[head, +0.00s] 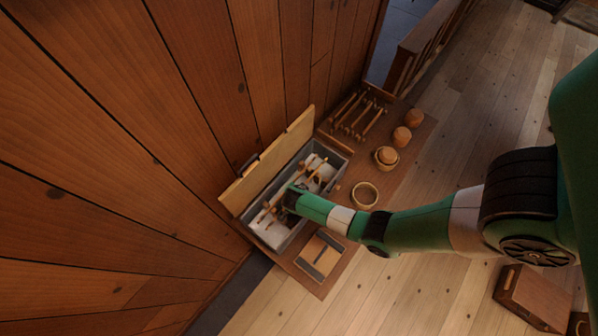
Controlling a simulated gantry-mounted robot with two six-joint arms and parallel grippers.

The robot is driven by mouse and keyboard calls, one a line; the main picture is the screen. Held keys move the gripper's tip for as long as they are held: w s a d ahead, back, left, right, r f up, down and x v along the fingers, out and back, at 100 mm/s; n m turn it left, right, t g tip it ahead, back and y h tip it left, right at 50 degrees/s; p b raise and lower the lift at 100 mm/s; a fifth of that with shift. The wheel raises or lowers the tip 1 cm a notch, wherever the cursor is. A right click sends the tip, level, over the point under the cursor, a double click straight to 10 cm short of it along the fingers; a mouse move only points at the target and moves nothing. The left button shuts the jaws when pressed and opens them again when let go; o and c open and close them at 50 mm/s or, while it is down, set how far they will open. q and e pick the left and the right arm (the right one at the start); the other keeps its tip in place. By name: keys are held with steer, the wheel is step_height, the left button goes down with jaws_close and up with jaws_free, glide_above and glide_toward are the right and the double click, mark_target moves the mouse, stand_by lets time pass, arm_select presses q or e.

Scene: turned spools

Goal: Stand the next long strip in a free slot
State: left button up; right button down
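My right gripper (284,207) reaches in from the right, over the middle of an open grey box (297,241). Its fingers are small, dark and partly hidden by my green wrist, so I cannot tell whether they are open or hold anything. Several thin wooden pieces lie in the box, one of them a light piece (317,170) beyond the gripper. Several long turned wooden pieces (358,115) lie side by side in a rack at the far end of the bench. Which of these are the strips or slots is too small to tell. My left gripper is not in view.
The box's wooden lid (268,160) stands open along the wall side. An empty round bowl (365,195), a bowl with a ball (386,157) and wooden balls (402,136) stand right of the box. A flat wooden board with a grey band (320,256) lies at the near end.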

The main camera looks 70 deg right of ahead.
steer(key=shift+f, duration=0.2)
stand_by(0.4)
steer(key=c, duration=0.5)
jaws_free()
steer(key=shift+r+p, duration=0.1)
steer(key=shift+p, duration=0.2)
steer(key=shift+r+p, duration=0.65)
steer(key=shift+p, duration=0.25)
steer(key=shift+r, duration=0.1)
step_height(320, 180, up, 7)
steer(key=p, duration=0.8)
stand_by(0.3)
